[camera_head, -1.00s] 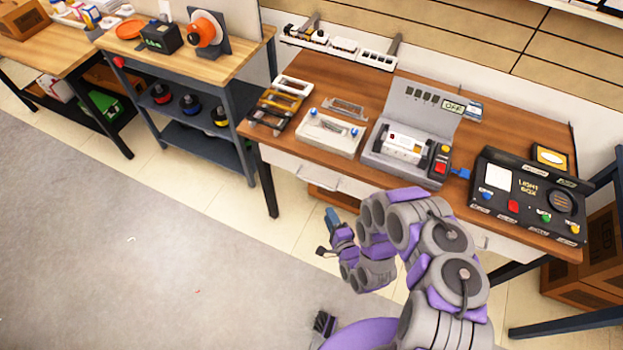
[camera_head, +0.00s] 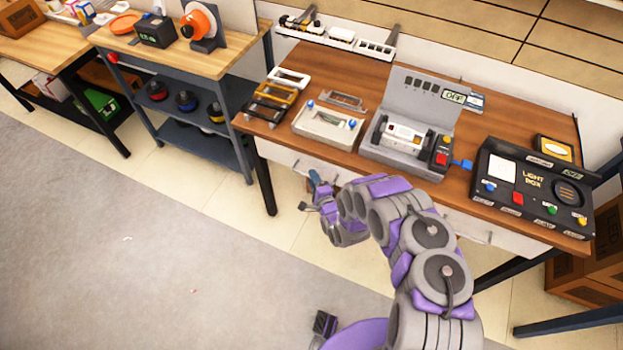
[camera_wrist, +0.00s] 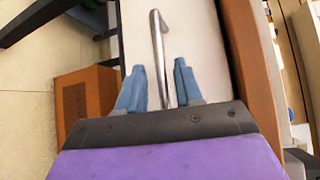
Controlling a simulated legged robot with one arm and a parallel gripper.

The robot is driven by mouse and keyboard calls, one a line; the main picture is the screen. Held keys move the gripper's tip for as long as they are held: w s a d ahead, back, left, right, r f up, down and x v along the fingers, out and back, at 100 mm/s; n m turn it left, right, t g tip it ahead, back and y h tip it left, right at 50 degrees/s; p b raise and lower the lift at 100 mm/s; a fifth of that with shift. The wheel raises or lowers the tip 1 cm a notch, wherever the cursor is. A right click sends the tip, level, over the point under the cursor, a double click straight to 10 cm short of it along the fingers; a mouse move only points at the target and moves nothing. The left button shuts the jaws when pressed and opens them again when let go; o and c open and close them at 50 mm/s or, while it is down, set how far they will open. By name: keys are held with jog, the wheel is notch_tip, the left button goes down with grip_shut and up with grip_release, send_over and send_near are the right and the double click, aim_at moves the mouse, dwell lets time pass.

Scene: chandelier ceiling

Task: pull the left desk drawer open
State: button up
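The desk's left drawer has a white front (camera_head: 277,153) under the brown wooden top, at the desk's left end. Its silver bar handle (camera_wrist: 157,35) shows in the wrist view, running between my two blue fingers. My gripper (camera_wrist: 160,68) is open, with one finger on each side of the handle and a visible gap to each. In the head view, my gripper (camera_head: 314,182) is just in front of the left drawer, and my arm hides part of the drawer front. The drawer looks closed.
The desk top (camera_head: 375,75) carries several devices, including a black light box (camera_head: 530,190) at right. A right drawer (camera_head: 490,232) shows beyond my arm. A cardboard box (camera_wrist: 85,95) sits under the desk. Open floor (camera_head: 120,250) lies at left.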

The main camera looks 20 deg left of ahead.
jog(key=shift+w+a, duration=0.35)
jog(key=shift+w, duration=0.1)
jog(key=shift+a+f, duration=0.15)
jog(key=shift+a, duration=0.15)
jog(key=shift+c, duration=0.2)
jog(key=shift+d, duration=0.15)
grip_shut()
